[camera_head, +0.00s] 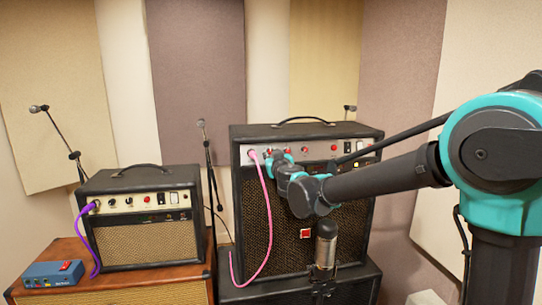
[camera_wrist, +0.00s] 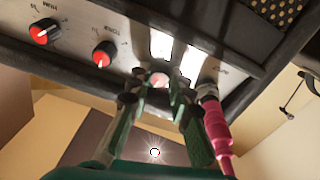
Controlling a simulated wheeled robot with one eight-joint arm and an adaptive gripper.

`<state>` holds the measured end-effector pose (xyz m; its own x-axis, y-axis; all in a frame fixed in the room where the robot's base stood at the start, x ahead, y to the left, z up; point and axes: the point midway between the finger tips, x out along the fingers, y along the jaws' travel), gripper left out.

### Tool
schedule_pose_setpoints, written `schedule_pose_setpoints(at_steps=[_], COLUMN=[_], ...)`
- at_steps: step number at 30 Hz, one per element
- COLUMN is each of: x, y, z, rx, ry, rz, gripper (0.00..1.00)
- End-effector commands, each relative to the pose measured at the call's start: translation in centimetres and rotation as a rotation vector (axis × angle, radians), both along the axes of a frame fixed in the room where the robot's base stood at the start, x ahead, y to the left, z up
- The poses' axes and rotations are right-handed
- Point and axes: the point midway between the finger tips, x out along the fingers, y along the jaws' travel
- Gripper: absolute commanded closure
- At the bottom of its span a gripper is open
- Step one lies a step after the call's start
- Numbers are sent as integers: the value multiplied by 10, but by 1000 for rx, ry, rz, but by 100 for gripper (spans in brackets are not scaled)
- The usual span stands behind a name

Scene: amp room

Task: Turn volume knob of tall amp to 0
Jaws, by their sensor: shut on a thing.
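The tall amp (camera_head: 245,180) is black with a brown grille and a pale control panel (camera_head: 345,144) along its top front. My gripper (camera_head: 270,161) is at the left part of that panel, close to the pink cable's plug (camera_head: 252,154). In the wrist view, my gripper (camera_wrist: 160,84) is shut on a small red-topped knob (camera_wrist: 158,79), mostly hidden between the fingertips. Its pointer cannot be read. Two other black knobs with red tops, one nearer (camera_wrist: 104,55) and one farther (camera_wrist: 42,32), sit left of it. Their lettering is too blurred to read surely.
The pink plug (camera_wrist: 214,118) stands close beside my right finger in the wrist view. A smaller amp (camera_head: 140,215) with a purple cable (camera_head: 84,235) stands left. A microphone (camera_head: 326,245) stands in front of the tall amp, below my arm. A blue box (camera_head: 52,274) lies front left.

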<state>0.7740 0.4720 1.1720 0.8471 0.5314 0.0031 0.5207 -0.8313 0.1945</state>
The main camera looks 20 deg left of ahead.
Motion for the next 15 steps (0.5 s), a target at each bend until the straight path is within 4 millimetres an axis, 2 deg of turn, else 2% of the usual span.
schedule_pose_setpoints(at_steps=[9, 15], x=[1, 2], y=[-2, -2], z=[1, 1], rx=[-240, -342], ry=[-148, -210], rz=[59, 83], gripper=[100, 100])
